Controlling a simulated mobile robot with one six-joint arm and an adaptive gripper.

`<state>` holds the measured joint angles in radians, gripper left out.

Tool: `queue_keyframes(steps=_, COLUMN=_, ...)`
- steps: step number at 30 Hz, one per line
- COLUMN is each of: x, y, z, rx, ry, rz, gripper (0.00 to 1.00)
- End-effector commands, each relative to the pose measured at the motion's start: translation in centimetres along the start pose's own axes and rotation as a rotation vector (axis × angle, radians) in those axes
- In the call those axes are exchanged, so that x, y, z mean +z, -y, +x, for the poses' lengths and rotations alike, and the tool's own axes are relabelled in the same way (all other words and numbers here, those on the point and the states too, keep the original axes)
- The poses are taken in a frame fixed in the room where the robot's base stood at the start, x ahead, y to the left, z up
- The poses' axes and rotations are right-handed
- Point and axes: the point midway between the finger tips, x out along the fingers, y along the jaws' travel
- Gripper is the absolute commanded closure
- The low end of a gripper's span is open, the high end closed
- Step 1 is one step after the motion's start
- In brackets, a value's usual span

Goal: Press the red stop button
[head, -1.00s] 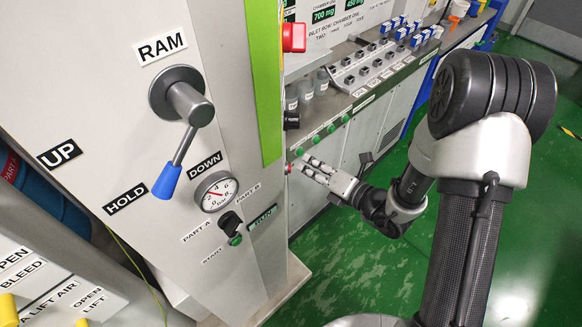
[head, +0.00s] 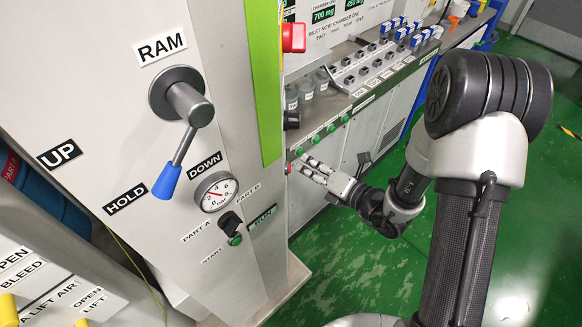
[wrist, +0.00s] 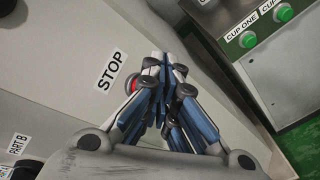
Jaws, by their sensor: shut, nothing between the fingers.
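The red stop button (wrist: 131,84) is partly hidden behind my gripper's fingers in the wrist view, beside the STOP label (wrist: 111,71) on the grey panel. In the head view only a sliver of the red button (head: 288,169) shows at the panel's right edge. My gripper (wrist: 164,66) is shut and empty, with its fingertips close to the panel and just right of the button in the wrist view. In the head view my gripper (head: 303,166) points left at that panel side. I cannot tell whether it touches the button.
The ram lever (head: 168,178), the gauge (head: 216,191) and the start button (head: 235,239) are on the panel's front face. A bench with green buttons (wrist: 248,39) stands to the right. A red part (head: 293,38) juts from the column above. Green floor lies open at right.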

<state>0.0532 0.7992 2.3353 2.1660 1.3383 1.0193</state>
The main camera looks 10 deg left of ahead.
Motion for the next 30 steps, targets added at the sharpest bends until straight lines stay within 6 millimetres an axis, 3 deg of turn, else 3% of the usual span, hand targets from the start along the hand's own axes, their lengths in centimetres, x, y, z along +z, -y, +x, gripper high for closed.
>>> queue_keyframes(steps=30, x=-0.56, y=-0.54, z=0.73, rx=0.0, ry=-0.001, rz=0.0, gripper=1.0)
